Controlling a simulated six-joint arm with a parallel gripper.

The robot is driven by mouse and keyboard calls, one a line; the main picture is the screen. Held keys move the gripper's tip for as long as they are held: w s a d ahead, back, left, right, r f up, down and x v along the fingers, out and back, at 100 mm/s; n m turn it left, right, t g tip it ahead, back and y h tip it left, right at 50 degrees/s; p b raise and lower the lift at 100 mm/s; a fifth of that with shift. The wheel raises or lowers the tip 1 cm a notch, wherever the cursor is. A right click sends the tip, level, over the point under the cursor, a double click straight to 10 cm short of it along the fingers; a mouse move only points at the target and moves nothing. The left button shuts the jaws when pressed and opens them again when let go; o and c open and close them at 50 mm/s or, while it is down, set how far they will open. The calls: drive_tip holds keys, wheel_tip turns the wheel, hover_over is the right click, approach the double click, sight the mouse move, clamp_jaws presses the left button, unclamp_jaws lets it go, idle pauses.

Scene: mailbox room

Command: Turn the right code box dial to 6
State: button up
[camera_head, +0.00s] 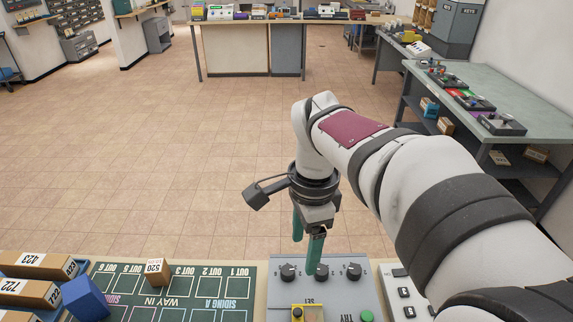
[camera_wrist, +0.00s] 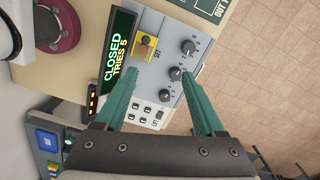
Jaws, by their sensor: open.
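The grey code box (camera_head: 338,291) is at the bottom centre of the head view, its lettering upside down. It carries three black dials in a row: one at picture left (camera_head: 288,272), a middle one (camera_head: 321,272) and one at picture right (camera_head: 354,271). The dials also show in the wrist view, at the top (camera_wrist: 188,47), middle (camera_wrist: 175,73) and bottom (camera_wrist: 165,95). Dial numbers are too small to read. My gripper (camera_head: 306,247) is open and empty above the box, its green fingers pointing down. In the wrist view, one fingertip overlaps the middle dial; contact cannot be told.
The box's display (camera_wrist: 118,60) reads CLOSED, TRIES 5. A yellow part (camera_wrist: 145,46) and a green button (camera_head: 367,315) sit on the box. A green track board (camera_head: 125,290) with a small parcel (camera_head: 157,272) is left; a white keypad (camera_head: 405,290) is right. Floor lies beyond.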

sight(288, 270)
drive_tip(key=w+a+f+m, duration=0.2)
drive_tip(key=w+a+m, duration=0.1)
drive_tip(key=w, duration=0.3)
wheel_tip(288, 270, down, 15)
drive_tip(key=shift+w+d+r, duration=0.1)
drive_tip(key=shift+w+d, duration=0.05)
drive_tip(key=shift+c, duration=0.3)
clamp_jaws()
